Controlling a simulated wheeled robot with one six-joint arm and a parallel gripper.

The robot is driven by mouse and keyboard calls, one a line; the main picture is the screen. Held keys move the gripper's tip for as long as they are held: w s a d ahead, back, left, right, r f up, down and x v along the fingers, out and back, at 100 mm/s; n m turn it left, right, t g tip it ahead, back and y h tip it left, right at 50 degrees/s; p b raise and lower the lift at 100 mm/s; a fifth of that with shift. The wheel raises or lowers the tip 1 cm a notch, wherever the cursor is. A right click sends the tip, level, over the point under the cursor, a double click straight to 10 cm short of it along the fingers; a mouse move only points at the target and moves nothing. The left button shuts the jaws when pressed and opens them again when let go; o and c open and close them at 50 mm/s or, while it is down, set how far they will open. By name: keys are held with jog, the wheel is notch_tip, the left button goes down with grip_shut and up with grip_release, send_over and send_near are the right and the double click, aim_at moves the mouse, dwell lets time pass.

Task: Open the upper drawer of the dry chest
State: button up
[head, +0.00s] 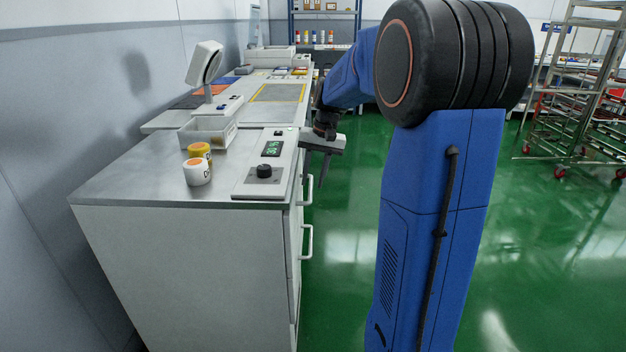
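The dry chest appears to be the grey cabinet (190,265) at the left front, with its drawer face turned right and seen nearly edge-on. Its upper drawer has a pale upright-looking bar handle (309,190); a second handle (308,241) sits lower. The drawer fronts look flush with the cabinet, with no visible gap. My gripper (315,178) points down beside the chest's right top edge, just above the upper handle. Its two dark fingers are apart and nothing shows between them. I cannot tell whether a finger touches the handle.
On the chest top stand a control panel (264,181) with a green display and black knob, a white jar (196,172), a yellow jar (199,150) and a bin (207,133). Green floor is free at right; a wheeled rack (585,100) stands far right.

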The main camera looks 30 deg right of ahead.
jog(key=shift+f, duration=0.3)
grip_shut()
jog(key=s+d, duration=0.7)
jog(key=d, duration=0.4)
jog(key=s+d, duration=0.8)
jog(key=d, duration=0.3)
grip_release()
jog(key=shift+r, duration=0.1)
